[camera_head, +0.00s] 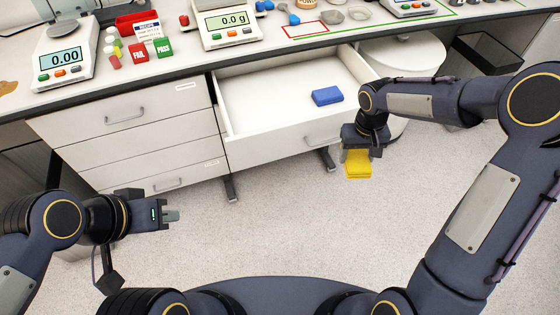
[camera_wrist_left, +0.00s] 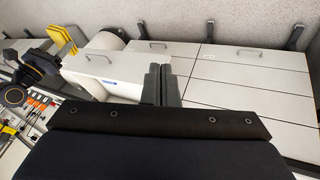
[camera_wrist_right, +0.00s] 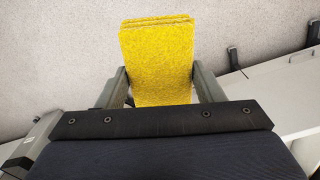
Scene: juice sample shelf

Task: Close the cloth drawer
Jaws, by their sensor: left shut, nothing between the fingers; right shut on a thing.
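The cloth drawer (camera_head: 272,92) is pulled out from the bench in the head view, with a folded blue cloth (camera_head: 327,96) lying in it. Its front has a bar handle (camera_head: 322,140). My right gripper (camera_head: 358,156) is shut on a folded yellow cloth (camera_head: 358,166), just in front of the drawer's right front corner. The yellow cloth also shows between the fingers in the right wrist view (camera_wrist_right: 158,60). My left gripper (camera_head: 172,215) is shut and empty, low at the left, apart from the drawers. Its closed fingers show in the left wrist view (camera_wrist_left: 161,84).
Closed drawers (camera_head: 125,125) stand left of the open one. The bench top holds scales (camera_head: 66,52), a red tray (camera_head: 137,22) and red and green blocks (camera_head: 139,51). A round white stool (camera_head: 402,52) stands right of the drawer. The floor in front (camera_head: 255,220) is clear.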

